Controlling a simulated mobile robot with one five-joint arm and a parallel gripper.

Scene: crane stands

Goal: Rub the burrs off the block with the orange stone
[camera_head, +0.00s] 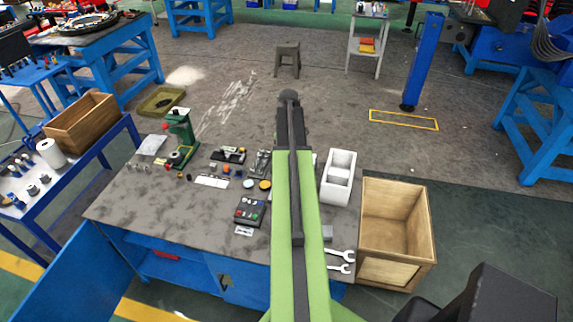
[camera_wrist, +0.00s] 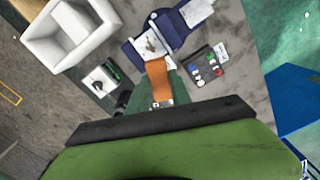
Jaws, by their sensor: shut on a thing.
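The orange stone (camera_wrist: 157,82) shows in the wrist view, its near end between the dark green jaws of my gripper (camera_wrist: 153,102). My gripper is shut on it, and the stone points away from the wrist. Just beyond the stone's far end is a blue fixture (camera_wrist: 178,28) with a pale grey, dark-marked face (camera_wrist: 150,45), which looks like the block. The stone's tip overlaps its near edge in the picture; I cannot tell whether they touch. In the head view my arm hides the gripper, the stone and the block.
A dark panel with coloured knobs (camera_head: 250,212) lies left of my arm on the grey bench (camera_head: 130,200). A white two-part bin (camera_head: 338,163) and a wooden crate (camera_head: 397,270) stand at right. Two spanners (camera_head: 341,256) lie near the front edge. A green press (camera_head: 181,135) stands at left.

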